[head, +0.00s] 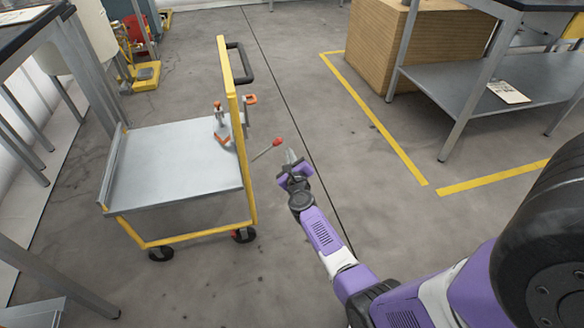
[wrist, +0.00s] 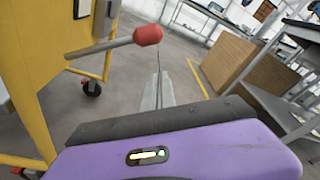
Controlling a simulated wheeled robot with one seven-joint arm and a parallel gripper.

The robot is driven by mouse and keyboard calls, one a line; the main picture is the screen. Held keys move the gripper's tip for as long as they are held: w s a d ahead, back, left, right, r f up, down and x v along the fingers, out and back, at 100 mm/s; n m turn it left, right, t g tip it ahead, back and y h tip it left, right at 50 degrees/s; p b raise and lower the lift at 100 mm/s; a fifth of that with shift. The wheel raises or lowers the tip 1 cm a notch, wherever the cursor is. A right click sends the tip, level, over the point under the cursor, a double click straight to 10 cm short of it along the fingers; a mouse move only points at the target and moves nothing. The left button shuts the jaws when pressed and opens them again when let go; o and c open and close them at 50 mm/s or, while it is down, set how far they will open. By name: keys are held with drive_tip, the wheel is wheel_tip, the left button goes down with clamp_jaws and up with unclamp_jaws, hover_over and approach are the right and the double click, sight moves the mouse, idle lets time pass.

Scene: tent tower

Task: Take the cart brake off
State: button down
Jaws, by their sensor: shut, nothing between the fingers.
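The cart (head: 175,165) has a grey bed, a yellow frame and black wheels, and stands left of centre in the head view. A brake lever with a red knob (head: 277,142) sticks out from the cart's right side. In the wrist view the red knob (wrist: 147,34) and its grey rod show at upper left, in front of the yellow cart panel (wrist: 35,50). My gripper (head: 291,157) is shut and empty, just right of and below the knob in the head view. Its fingertips (wrist: 158,78) show below the knob in the wrist view, apart from it.
A black push handle (head: 240,62) and an orange-handled clamp (head: 221,125) are on the cart's right end. The floor between cart and bench is clear.

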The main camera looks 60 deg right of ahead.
drive_tip(key=shift+w+a+r+p, duration=0.3)
drive_tip(key=shift+w+r+p, duration=0.15)
drive_tip(key=shift+r+p, duration=0.35)
drive_tip(key=shift+w+a+r+p, duration=0.3)
drive_tip(key=shift+w+r+p, duration=0.15)
drive_tip(key=shift+r+p, duration=0.35)
drive_tip(key=w+a+r+n+h+p, duration=0.2)
drive_tip(key=w+a+r+n+p, duration=0.3)
drive_tip(key=n, duration=0.5)
drive_tip(key=shift+w+a+r+n+p, duration=0.3)
drive_tip(key=shift+w+a+r+p, duration=0.15)
drive_tip(key=shift+w+r, duration=0.45)
drive_tip(key=shift+w, duration=0.1)
